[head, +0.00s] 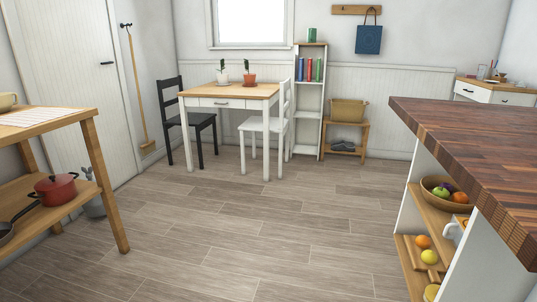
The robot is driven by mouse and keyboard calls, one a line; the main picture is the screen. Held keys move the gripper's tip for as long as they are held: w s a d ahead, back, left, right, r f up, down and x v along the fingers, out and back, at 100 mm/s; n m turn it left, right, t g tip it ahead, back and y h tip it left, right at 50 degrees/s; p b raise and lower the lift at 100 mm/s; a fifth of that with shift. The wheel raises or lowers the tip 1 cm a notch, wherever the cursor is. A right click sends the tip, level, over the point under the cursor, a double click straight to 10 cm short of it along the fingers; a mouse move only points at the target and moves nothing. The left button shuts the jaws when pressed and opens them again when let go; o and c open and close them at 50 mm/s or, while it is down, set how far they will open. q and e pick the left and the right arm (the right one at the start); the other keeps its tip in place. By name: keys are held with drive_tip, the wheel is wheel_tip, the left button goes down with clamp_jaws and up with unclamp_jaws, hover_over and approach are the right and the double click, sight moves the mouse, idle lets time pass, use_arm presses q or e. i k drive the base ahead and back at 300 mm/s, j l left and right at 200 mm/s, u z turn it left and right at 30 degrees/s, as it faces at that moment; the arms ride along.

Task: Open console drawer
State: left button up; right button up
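A white cabinet with a wooden top (487,84) stands against the right wall at the far right, partly hidden behind the kitchen island. Its front shows drawer fronts (472,91) with small dark knobs, and they look shut. It may be the console; I cannot tell for sure. A white table with a wooden top also has a shallow drawer (222,103) with a handle, which looks shut. Neither of my grippers is in the head view.
An island with a dark wood top (470,140) fills the right foreground, with fruit on its shelves. A wooden shelf unit (88,113) stands at left. A black chair (180,118) and a white chair (272,125) flank the table. The middle floor (250,220) is clear.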

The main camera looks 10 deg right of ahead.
sight(481, 95)
drive_tip(key=i+j+z, duration=0.1)
drive_tip(key=i+j, duration=0.15)
drive_tip(key=i, duration=0.3)
drive_tip(key=i+j, duration=0.3)
drive_tip(key=i, duration=0.2)
drive_tip(key=i+l+z, duration=0.3)
drive_tip(key=i, duration=0.7)
drive_tip(key=i+j+z, duration=0.15)
drive_tip(key=i+z, duration=0.2)
drive_tip(key=i, duration=0.65)
drive_tip(key=i+z, duration=0.2)
drive_tip(key=i, duration=0.35)
drive_tip(key=i+z, duration=0.25)
drive_tip(key=i, duration=0.25)
drive_tip(key=i+j+z, duration=0.2)
drive_tip(key=i, duration=0.3)
drive_tip(key=i+j+z, duration=0.25)
drive_tip(key=i, duration=0.3)
drive_tip(key=i+l+z, duration=0.25)
drive_tip(key=i, duration=0.5)
drive_tip(key=i+z, duration=0.3)
drive_tip(key=i, duration=0.4)
drive_tip(key=j, duration=0.05)
